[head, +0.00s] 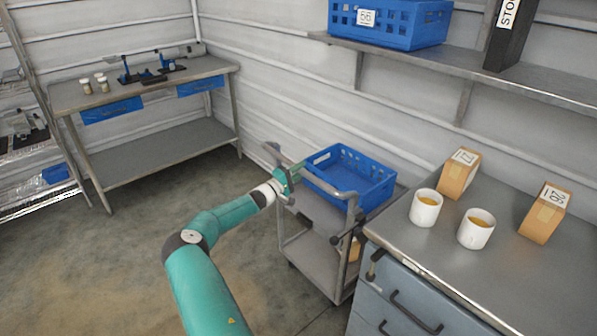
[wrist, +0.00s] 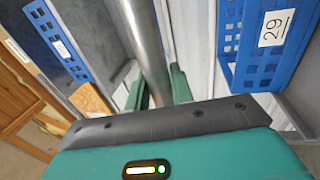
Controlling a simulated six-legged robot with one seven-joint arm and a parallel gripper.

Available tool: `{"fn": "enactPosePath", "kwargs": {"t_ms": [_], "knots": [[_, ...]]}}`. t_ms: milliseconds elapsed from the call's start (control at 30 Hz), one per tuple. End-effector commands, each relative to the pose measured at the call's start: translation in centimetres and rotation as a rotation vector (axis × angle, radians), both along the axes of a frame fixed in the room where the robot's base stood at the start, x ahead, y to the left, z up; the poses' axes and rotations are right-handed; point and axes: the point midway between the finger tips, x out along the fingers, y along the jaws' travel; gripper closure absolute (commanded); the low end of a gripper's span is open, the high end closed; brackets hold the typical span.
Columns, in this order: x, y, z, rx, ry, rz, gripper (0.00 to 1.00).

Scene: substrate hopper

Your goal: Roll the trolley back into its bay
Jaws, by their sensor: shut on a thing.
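The grey two-tier trolley (head: 318,262) stands on the floor beside the drawer cabinet, close to the wall. A blue perforated crate (head: 347,178) sits on its upper tier. My gripper (head: 286,180) is at the trolley's near handle, left of the crate. In the wrist view the round metal handle bar (wrist: 143,40) passes between the fingers of my gripper (wrist: 160,88), which is shut on it. The fingertips are partly hidden behind the bar and gripper body. The bay's limits cannot be made out.
The drawer cabinet (head: 405,290) stands right of the trolley, with two white cups (head: 426,207) and two labelled boxes on top. A wall shelf (head: 470,75) with a blue crate (head: 390,24) hangs above. A workbench (head: 150,90) stands at the back left. The floor at left is clear.

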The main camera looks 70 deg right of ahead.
Motion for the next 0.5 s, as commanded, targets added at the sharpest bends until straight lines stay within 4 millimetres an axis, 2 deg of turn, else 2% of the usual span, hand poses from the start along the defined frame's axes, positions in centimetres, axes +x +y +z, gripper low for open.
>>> {"fn": "enactPosePath", "kwargs": {"t_ms": [33,67,133,500], "knots": [[-0.33,-0.21,0.09,0.001,0.000,-0.001,1.00],[-0.35,-0.21,0.09,0.001,0.000,-0.001,0.71],[-0.36,-0.19,0.08,0.001,0.000,-0.002,0.57],[0.09,0.28,-0.05,0.001,0.000,0.000,0.56]]}}
